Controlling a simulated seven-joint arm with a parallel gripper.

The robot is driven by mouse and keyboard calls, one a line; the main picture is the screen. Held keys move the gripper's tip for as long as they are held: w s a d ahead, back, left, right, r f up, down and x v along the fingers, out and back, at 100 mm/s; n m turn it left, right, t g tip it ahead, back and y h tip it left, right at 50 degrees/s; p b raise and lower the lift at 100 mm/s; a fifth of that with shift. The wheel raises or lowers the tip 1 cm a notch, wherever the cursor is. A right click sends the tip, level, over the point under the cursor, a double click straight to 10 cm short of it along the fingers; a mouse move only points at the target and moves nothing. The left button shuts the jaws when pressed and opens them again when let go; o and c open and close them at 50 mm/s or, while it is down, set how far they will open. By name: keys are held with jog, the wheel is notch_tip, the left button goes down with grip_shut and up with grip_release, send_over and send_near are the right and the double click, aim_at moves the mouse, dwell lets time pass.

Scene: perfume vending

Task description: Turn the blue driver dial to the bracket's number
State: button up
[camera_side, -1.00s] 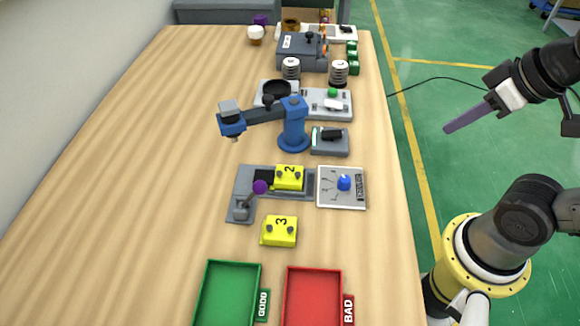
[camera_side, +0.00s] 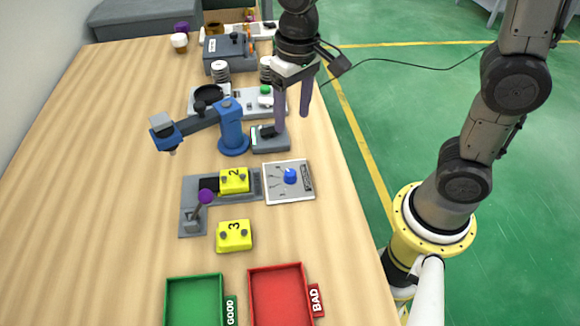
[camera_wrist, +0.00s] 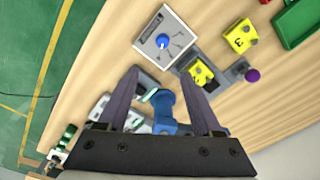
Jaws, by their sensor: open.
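The blue dial (camera_side: 290,176) sits on a pale panel (camera_side: 275,194) with printed marks, on the table right of the grey fixture (camera_side: 190,220). Its marks are too small to read. A yellow bracket (camera_side: 234,181) marked 2 sits in the fixture. Another yellow bracket (camera_side: 234,236) marked 3 lies on the table in front of it. My gripper (camera_side: 291,122) is open and empty, above the table behind the dial panel. In the wrist view the dial (camera_wrist: 163,41) and panel (camera_wrist: 151,54) lie beyond the open fingers (camera_wrist: 166,98), slightly left of centre.
A blue robot-arm model (camera_side: 232,130) stands left of my gripper, close to the fingers. A purple-knobbed lever (camera_side: 206,196) is on the fixture. Green (camera_side: 195,277) and red (camera_side: 275,268) trays lie at the front. Grey devices (camera_side: 222,52) crowd the back. The left table side is clear.

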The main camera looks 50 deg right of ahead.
aim_at(290, 172)
jog(key=shift+g, duration=0.3)
jog(key=f, duration=1.5)
jog(key=shift+a+f, duration=0.25)
jog(key=shift+a, duration=0.15)
grip_shut()
